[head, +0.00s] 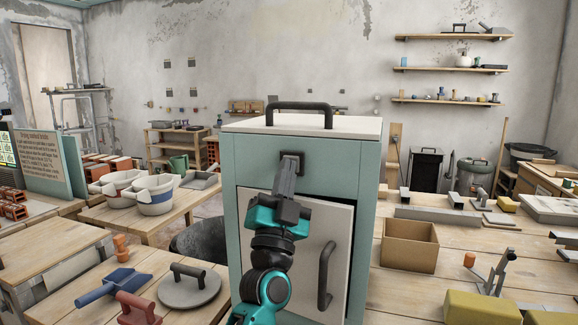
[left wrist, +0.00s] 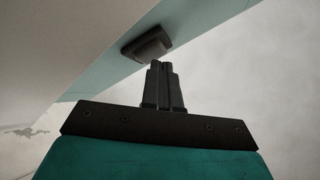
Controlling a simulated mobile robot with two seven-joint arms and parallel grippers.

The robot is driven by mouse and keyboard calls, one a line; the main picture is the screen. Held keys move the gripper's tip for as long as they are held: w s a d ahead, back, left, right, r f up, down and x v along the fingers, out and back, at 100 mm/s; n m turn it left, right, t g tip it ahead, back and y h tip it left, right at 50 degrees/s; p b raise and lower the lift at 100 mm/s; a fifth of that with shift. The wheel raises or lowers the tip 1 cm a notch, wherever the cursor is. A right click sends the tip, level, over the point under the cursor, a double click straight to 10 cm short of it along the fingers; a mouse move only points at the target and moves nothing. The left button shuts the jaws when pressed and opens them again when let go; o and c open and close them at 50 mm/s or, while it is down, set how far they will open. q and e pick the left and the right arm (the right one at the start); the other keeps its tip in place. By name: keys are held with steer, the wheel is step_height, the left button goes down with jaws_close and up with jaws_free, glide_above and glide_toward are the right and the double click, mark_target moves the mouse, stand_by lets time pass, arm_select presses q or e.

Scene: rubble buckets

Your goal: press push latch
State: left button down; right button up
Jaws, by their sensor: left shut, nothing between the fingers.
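A teal cabinet (head: 360,160) with a pale top stands in front of me in the head view. A dark square push latch (head: 298,158) sits on its front, above the white door (head: 300,240). The door has a dark vertical handle (head: 326,275) and looks slightly ajar. My left gripper (head: 287,167) is shut and empty, with its fingertips at the latch and covering part of it. In the left wrist view the shut fingertips (left wrist: 160,66) lie just below the dark latch (left wrist: 147,45); I cannot tell if they touch it. My right gripper is not in view.
A dark handle (head: 300,106) stands on the cabinet top. A bench with a cardboard box (head: 409,247) and yellow blocks (head: 480,308) is at right.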

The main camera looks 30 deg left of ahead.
arm_select(q)
steer(key=shift+s, duration=0.1)
steer(key=shift+s+d+p, duration=0.2)
steer(key=shift+s+p, duration=0.25)
steer(key=shift+s, duration=0.35)
steer(key=shift+s, duration=0.1)
steer(key=s, duration=0.2)
steer(key=s+d+p, duration=0.1)
steer(key=s, duration=0.1)
steer(key=shift+s+d+p, duration=0.1)
steer(key=shift+s+p, duration=0.2)
steer(key=shift+s, duration=0.05)
stand_by(0.5)
